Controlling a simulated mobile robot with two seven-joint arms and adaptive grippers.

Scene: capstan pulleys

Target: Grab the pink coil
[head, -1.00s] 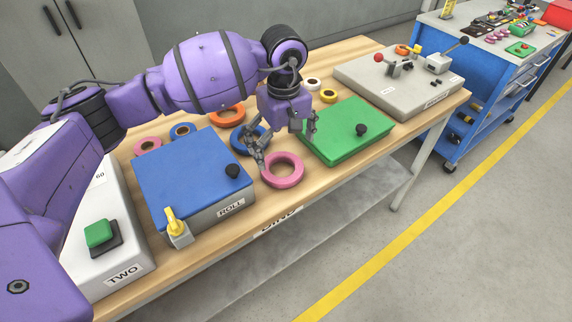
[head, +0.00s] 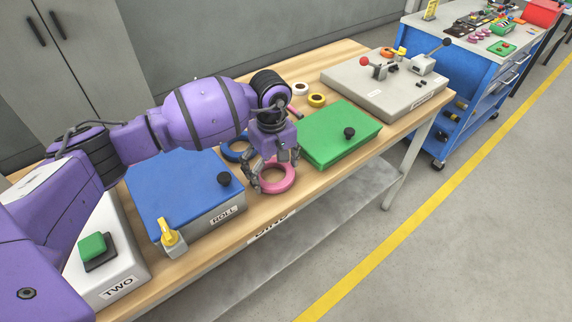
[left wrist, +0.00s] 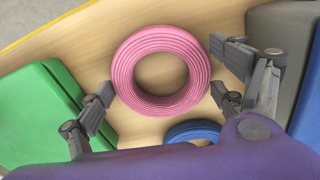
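The pink coil (head: 277,177) lies flat on the wooden table between the blue box and the green box, near the front edge. It also shows whole in the left wrist view (left wrist: 161,70), with its ribbed windings and open centre. My left gripper (head: 268,178) is over the coil, pointing down. Whether the fingers touch the coil cannot be told. My right gripper is not in view.
A blue coil (head: 236,150) lies just behind the pink one. The blue box (head: 175,185) with a black knob stands left, the green box (head: 335,130) right. A grey lever box (head: 385,85) stands further right.

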